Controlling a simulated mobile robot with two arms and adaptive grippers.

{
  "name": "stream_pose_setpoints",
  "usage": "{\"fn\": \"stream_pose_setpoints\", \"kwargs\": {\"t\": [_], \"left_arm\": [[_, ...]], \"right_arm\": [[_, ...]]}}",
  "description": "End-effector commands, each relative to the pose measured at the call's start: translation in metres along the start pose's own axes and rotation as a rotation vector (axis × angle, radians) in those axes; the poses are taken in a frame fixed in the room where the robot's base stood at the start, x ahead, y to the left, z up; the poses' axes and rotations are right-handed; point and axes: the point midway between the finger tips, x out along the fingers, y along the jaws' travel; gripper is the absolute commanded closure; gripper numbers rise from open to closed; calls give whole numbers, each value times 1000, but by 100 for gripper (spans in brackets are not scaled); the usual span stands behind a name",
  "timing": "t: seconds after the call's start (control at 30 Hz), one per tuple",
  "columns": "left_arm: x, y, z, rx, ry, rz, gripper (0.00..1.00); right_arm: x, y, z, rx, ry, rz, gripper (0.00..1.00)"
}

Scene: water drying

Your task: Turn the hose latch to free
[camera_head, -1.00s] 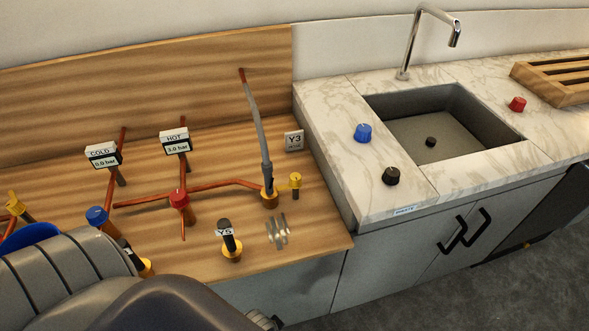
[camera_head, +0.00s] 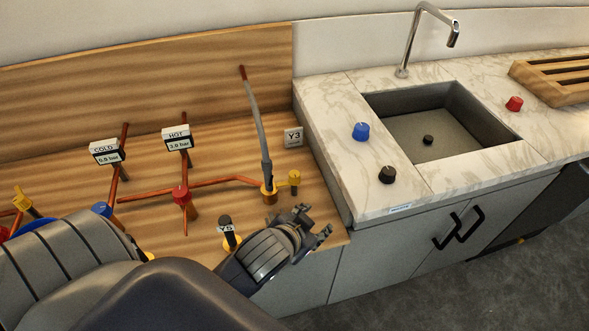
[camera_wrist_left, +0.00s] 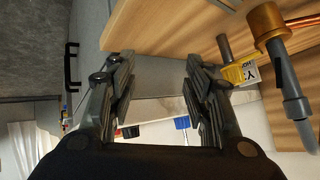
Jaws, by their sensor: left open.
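The grey hose (camera_head: 257,125) stands up from a brass fitting (camera_head: 269,194) on the wooden worktop. The yellow latch (camera_head: 294,178) sits at the fitting's right side. In the left wrist view, the hose (camera_wrist_left: 290,98), fitting (camera_wrist_left: 264,22) and yellow latch (camera_wrist_left: 236,74) show at the upper right. My left gripper (camera_head: 315,222) is open and empty, in front of and below the latch in the head view. Its two fingers (camera_wrist_left: 158,66) are spread in the left wrist view, with the latch just outside the right finger. My right gripper is out of view.
The yellow-based Y5 valve (camera_head: 228,232) stands just left of my left gripper. A red valve (camera_head: 181,196) and copper pipes lie further left. The Y3 tag (camera_head: 293,138) is behind the latch. The sink counter (camera_head: 345,165) begins to the right.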

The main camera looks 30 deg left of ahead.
Motion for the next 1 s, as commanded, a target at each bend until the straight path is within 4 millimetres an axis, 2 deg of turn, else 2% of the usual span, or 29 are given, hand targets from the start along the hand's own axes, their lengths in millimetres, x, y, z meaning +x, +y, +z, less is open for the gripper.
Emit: {"fn": "stream_pose_setpoints", "kwargs": {"t": [0.03, 0.13, 0.27, 0.3, 0.4, 0.5, 0.63, 0.77, 0.9, 1.0], "left_arm": [[5, -5, -31, 28, 98, -26, 54], [6, -12, -97, 95, 317, -74, 54], [-13, -7, -186, 217, 630, -114, 54], [-22, -2, -211, 266, 729, -121, 54], [-52, 19, -266, 405, 974, -116, 54], [-84, 50, -301, 575, 1196, -83, 54], [-115, 95, -318, 840, 1432, -4, 54], [-126, 136, -306, 1149, 1584, 121, 54], [-110, 157, -270, 1520, 1625, 297, 54], [-83, 151, -237, 1792, 1557, 442, 54]], "right_arm": [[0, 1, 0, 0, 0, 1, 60], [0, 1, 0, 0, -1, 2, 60], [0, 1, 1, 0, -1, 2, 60], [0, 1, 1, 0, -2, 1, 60], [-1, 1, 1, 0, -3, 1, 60], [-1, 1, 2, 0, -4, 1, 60], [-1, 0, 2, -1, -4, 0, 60], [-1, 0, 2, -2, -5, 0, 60], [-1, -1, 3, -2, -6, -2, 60], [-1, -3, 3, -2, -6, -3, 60]]}}
